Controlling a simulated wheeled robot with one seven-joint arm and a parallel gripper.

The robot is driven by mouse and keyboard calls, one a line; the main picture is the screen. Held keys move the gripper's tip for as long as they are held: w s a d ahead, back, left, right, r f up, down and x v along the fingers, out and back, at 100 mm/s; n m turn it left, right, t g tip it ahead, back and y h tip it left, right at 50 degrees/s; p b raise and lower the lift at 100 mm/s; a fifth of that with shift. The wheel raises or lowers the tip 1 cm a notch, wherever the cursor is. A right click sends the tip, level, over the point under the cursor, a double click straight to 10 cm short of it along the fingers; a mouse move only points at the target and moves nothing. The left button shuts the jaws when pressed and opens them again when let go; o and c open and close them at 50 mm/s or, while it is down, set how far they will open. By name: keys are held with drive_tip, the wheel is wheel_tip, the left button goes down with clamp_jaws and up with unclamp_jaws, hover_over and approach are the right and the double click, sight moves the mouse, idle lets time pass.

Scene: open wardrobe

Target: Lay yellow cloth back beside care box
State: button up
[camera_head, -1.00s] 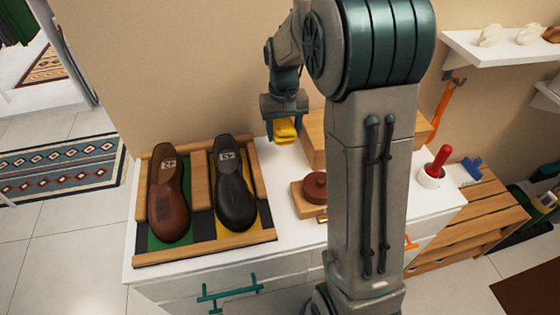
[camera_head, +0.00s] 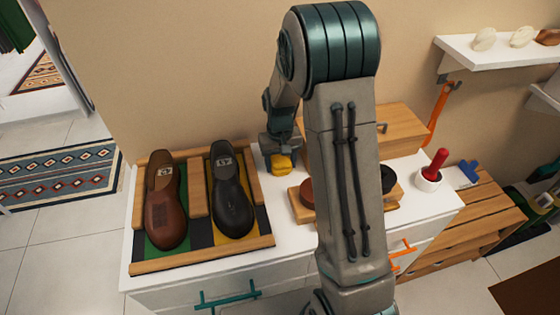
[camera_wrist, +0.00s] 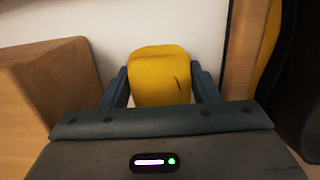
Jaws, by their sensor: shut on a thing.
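The yellow cloth (camera_head: 282,164) is a small folded bundle held in my gripper (camera_head: 281,156), low over the white cabinet top between the shoe tray and the wooden box. In the wrist view the cloth (camera_wrist: 160,77) sits between the two fingers of my gripper (camera_wrist: 161,88), which are shut on it. I cannot tell whether its underside touches the top. The wooden care box (camera_head: 395,122) stands at the back of the cabinet, partly hidden by my arm; a wooden box side also shows at the left of the wrist view (camera_wrist: 60,75).
A wooden tray (camera_head: 262,243) with a brown shoe (camera_head: 165,207) and a black shoe (camera_head: 232,200) lies left of my gripper. A wooden block with round tins (camera_head: 300,205) is in front of the box. A white cup (camera_head: 428,180) with a red handle stands right.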

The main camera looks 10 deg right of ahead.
sight(280, 158)
drive_tip(key=shift+f, duration=0.1)
drive_tip(key=o, duration=1)
drive_tip(key=shift+c, duration=0.2)
drive_tip(key=r, duration=1.1)
drive_tip(key=shift+w+b, duration=0.3)
drive_tip(key=shift+w, duration=0.05)
drive_tip(key=s+r+t, duration=0.1)
drive_tip(key=s+r, duration=0.2)
drive_tip(key=s, duration=0.8)
drive_tip(key=s+r+t, duration=0.2)
drive_tip(key=s+r, duration=0.1)
drive_tip(key=s, duration=0.8)
drive_tip(key=shift+s+r+t, duration=0.2)
drive_tip(key=shift+s+t, duration=0.1)
drive_tip(key=shift+s, duration=0.05)
